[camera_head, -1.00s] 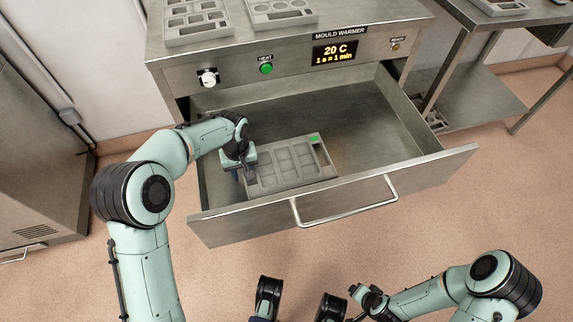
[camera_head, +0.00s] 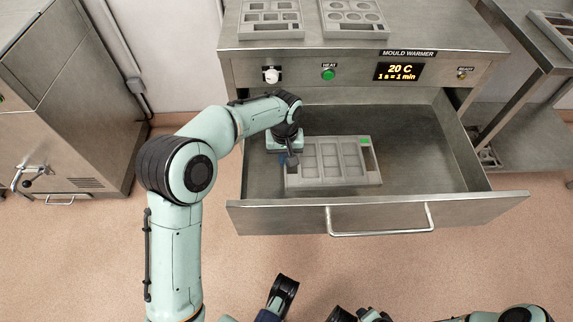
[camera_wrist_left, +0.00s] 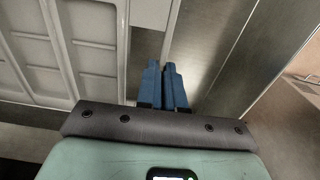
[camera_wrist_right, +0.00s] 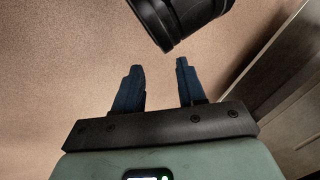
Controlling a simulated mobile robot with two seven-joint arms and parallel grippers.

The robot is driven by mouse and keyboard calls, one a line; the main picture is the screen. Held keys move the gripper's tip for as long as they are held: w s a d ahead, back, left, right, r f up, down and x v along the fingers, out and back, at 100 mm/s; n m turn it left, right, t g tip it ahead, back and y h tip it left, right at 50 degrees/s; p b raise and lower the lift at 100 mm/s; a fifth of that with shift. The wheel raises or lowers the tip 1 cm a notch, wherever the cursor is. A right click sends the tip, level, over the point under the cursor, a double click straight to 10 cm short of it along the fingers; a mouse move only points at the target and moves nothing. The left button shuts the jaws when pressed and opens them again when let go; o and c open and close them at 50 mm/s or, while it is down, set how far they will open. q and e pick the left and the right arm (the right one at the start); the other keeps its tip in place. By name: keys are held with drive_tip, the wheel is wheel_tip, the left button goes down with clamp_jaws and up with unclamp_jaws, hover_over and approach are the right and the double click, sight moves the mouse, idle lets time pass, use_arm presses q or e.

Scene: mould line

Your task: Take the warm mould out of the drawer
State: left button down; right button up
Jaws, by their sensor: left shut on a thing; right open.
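The mould (camera_head: 335,180) is a grey tray with rectangular compartments and a green patch at its back right corner. It lies inside the open drawer (camera_head: 430,170) of the mould warmer, near the front wall. My left gripper (camera_head: 289,162) reaches down into the drawer at the mould's left end and is shut on its edge. The mould (camera_wrist_left: 75,45) fills the left of the left wrist view, beside the closed blue fingers (camera_wrist_left: 163,75). I cannot tell whether it is lifted off the drawer floor. My right gripper (camera_wrist_right: 158,75) is open and empty over the floor.
The mould warmer's display (camera_head: 396,72) reads 20 C, with a green heat button (camera_head: 328,73) and white knob (camera_head: 271,75). Two moulds (camera_head: 271,18) (camera_head: 353,17) lie on its top. The drawer handle (camera_head: 380,222) sticks out in front. The drawer's right side is empty.

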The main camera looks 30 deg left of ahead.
use_arm(q)
wheel_tip(320, 180, up, 18)
drive_tip(key=p, duration=0.7)
drive_tip(key=shift+p, duration=0.35)
use_arm(e)
drive_tip(key=s+a+r+g+y, duration=0.1)
drive_tip(key=s+a+r, duration=0.2)
drive_tip(key=r, duration=0.6)
drive_tip(key=shift+s+r+g, duration=0.15)
drive_tip(key=shift+s+g, duration=0.25)
drive_tip(key=shift+s, duration=0.75)
